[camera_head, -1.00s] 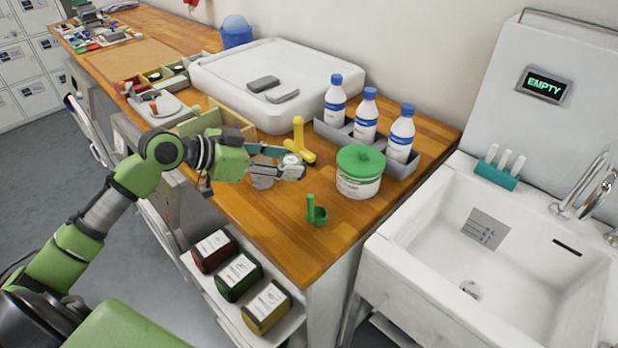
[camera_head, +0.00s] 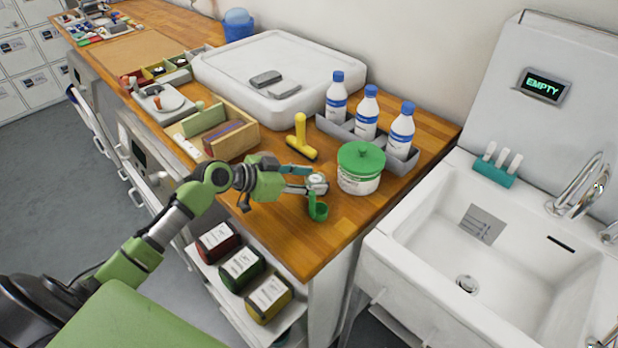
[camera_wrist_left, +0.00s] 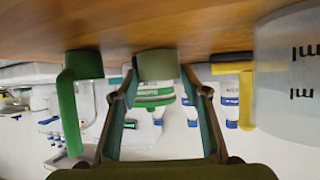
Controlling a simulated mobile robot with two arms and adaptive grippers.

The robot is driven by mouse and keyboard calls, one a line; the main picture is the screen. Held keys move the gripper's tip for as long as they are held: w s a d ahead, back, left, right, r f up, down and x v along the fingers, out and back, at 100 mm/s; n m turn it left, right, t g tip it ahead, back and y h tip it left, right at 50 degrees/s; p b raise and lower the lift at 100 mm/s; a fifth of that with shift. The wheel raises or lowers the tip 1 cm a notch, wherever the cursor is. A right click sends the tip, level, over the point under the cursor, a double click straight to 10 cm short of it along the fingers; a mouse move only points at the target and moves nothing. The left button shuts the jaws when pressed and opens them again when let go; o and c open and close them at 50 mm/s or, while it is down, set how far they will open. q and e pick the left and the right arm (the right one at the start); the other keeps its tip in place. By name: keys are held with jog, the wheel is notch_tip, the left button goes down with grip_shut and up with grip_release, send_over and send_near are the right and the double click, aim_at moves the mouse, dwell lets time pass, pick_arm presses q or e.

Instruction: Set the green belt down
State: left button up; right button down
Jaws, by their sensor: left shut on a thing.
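My left gripper (camera_head: 314,184) is over the front part of the wooden counter (camera_head: 285,240), just behind a green scoop (camera_head: 318,211) and left of the green-lidded tub (camera_head: 359,180). In the left wrist view, which looks upside down, an olive-green piece (camera_wrist_left: 157,65) sits between the fingertips (camera_wrist_left: 157,84); I take it to be the green belt. The gripper is shut on it. It is close to the counter surface, but I cannot tell whether it touches. My right gripper is not in view.
White bottles (camera_head: 366,113) stand in a grey tray at the back. A wooden box (camera_head: 238,143) is to the left. The sink (camera_head: 490,250) is at right. The front right counter corner is clear.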

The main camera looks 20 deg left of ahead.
pick_arm(q)
jog(key=shift+f, duration=0.1)
jog(key=o, duration=0.9)
jog(key=shift+o, duration=1.4)
